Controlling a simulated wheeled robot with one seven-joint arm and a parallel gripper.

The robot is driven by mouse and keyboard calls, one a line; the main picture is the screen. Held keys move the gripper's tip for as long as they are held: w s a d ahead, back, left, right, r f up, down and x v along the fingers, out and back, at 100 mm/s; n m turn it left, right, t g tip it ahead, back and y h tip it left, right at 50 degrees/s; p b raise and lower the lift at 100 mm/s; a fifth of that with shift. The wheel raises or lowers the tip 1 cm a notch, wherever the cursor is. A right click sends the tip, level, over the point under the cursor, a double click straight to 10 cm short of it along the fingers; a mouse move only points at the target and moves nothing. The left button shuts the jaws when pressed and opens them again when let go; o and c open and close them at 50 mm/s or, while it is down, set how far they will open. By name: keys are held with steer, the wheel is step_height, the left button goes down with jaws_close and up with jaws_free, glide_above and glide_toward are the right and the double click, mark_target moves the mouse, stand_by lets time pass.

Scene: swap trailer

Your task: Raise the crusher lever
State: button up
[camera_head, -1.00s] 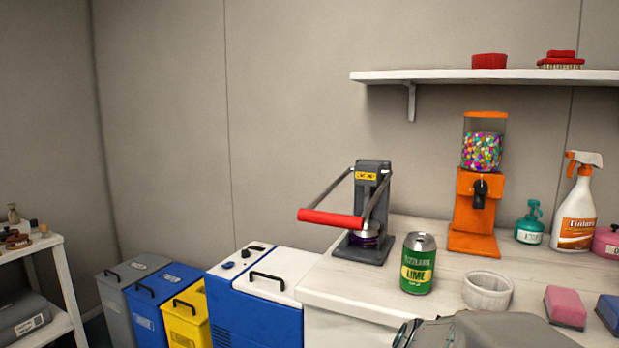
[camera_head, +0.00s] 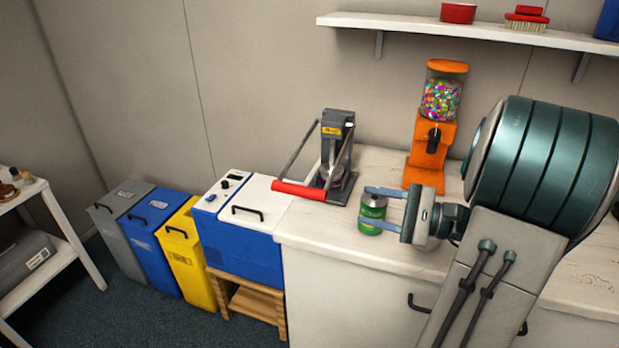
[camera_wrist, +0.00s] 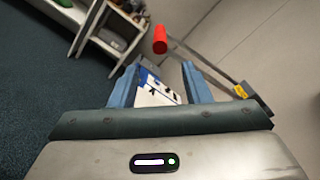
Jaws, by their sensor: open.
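The crusher (camera_head: 337,125) is a dark grey stand on the white counter with a yellow label. Its lever has two grey arms and a red handle (camera_head: 298,190), which hangs low in front, to the left. Its red end also shows in the wrist view (camera_wrist: 160,40), ahead of the fingers. My gripper (camera_head: 366,206) is open, with blue fingers pointing left toward the crusher, apart from the handle. In the wrist view my gripper (camera_wrist: 160,84) has nothing held between its fingers. A green can (camera_head: 372,213) stands on the counter, partly covered by my fingers in the head view.
An orange candy dispenser (camera_head: 429,140) stands right of the crusher. A blue and white cooler (camera_head: 250,215) stands left of the counter, beside yellow (camera_head: 186,250), blue and grey bins. A wall shelf (camera_head: 400,25) runs above. My arm hides the counter's right side.

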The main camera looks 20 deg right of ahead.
mark_target(320, 195)
steer(key=p+x, duration=0.1)
steer(key=x, duration=1.2)
steer(key=shift+w+a, duration=0.2)
steer(key=shift+a, duration=0.05)
jaws_close()
